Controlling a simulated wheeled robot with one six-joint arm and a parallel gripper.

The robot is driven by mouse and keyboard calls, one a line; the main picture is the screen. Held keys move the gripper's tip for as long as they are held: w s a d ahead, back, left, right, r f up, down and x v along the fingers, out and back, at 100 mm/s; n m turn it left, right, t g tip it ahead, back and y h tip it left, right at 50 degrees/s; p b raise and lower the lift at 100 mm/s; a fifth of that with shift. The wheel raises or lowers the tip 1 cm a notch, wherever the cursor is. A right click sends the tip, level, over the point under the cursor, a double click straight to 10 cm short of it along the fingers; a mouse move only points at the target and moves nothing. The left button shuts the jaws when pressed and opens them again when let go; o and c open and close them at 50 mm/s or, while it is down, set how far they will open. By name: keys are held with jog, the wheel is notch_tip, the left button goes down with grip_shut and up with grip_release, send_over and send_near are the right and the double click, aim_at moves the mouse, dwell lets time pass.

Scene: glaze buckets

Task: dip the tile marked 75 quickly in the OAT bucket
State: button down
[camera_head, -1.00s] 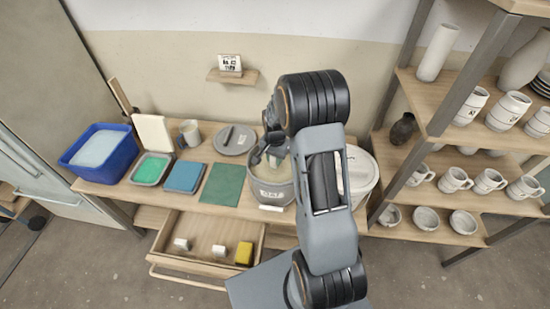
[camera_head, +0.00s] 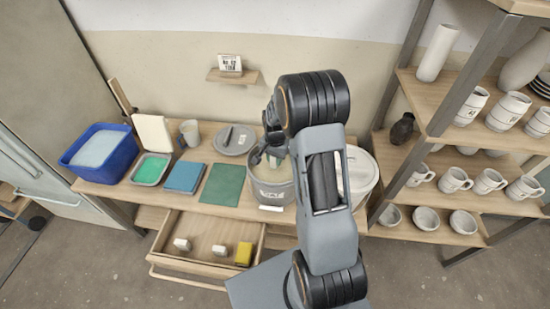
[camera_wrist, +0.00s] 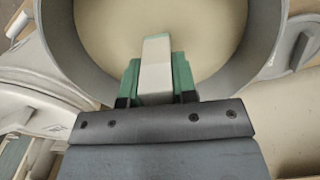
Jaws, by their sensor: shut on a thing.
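My gripper (camera_wrist: 157,85) has green fingers shut on a pale tile (camera_wrist: 155,68), which points away from the wrist over cream glaze. The tile's number cannot be read. The grey bucket (camera_head: 272,192) stands on the bench with a white label too small to read surely. In the wrist view its rim and wall (camera_wrist: 272,40) surround the glaze and the tile. In the head view my gripper (camera_head: 268,152) is at the bucket's mouth, partly covered by my arm. I cannot tell whether the tile's tip touches the glaze.
A white lidded bucket (camera_head: 360,172) stands right of the grey one, partly behind my arm. Below, an open drawer (camera_head: 165,268) holds pale blocks and a yellow block (camera_head: 244,254).

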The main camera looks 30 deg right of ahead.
dwell(0.4)
notch_tip(320, 180, up, 8)
jog(key=p, duration=0.5)
jog(key=shift+f, duration=0.1)
jog(key=shift+f, duration=0.1)
